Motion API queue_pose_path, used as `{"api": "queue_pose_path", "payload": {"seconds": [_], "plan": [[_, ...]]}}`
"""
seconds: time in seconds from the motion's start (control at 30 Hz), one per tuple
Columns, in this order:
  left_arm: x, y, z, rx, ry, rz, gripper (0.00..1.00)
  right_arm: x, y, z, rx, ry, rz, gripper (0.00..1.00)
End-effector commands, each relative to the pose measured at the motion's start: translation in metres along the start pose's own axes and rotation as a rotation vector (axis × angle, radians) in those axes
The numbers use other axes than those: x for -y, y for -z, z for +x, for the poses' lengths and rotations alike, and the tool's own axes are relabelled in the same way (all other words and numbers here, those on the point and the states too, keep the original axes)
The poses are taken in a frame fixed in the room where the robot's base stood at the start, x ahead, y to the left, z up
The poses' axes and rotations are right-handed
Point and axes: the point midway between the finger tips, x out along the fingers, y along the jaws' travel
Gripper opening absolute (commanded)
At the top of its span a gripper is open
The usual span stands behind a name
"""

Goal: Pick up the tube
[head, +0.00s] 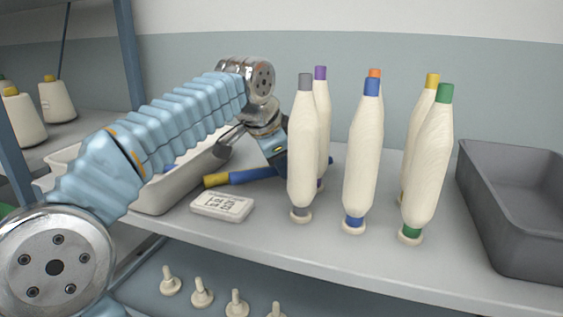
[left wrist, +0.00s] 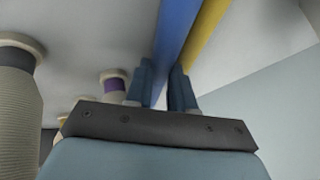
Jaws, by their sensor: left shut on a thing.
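A blue tube (head: 252,175) lies low over the shelf behind the grey-tipped bobbin, which hides part of it. A yellow piece (head: 216,180) shows at its left end. In the left wrist view the blue tube (left wrist: 176,35) runs between my fingers, and a yellow tube (left wrist: 207,30) runs close beside it on the right. My left gripper (left wrist: 164,88) is shut on the blue tube. In the head view the gripper (head: 283,165) points down, its fingertips partly hidden by the bobbin. I cannot tell if the tube touches the shelf. My right gripper is out of view.
Several upright cream bobbins (head: 362,160) with coloured tips stand close to the right of my gripper. A white label box (head: 222,207) lies in front. A pale tray (head: 170,198) is at left and a dark grey bin (head: 510,160) at right. Pegs (head: 202,292) stand below.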

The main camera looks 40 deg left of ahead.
Motion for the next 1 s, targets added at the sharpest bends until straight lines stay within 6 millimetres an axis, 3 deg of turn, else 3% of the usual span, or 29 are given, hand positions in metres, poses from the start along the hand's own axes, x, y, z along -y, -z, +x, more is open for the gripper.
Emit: {"api": "queue_pose_path", "payload": {"seconds": [0.67,0.7,0.8,0.83,1.0], "plan": [[-0.004,-0.004,0.01,0.0,0.0,0.0,0.0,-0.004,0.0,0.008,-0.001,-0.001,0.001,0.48],[-0.004,-0.004,0.01,0.001,-0.001,0.0,0.29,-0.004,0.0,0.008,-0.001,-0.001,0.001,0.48],[-0.004,-0.004,0.011,0.002,-0.002,0.001,0.44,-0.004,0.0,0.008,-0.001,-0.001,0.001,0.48],[-0.004,-0.004,0.011,0.002,-0.003,0.001,0.48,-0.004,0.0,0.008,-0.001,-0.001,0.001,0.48],[-0.006,-0.005,0.012,0.004,-0.007,0.002,0.48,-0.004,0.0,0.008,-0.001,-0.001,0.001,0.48]]}}
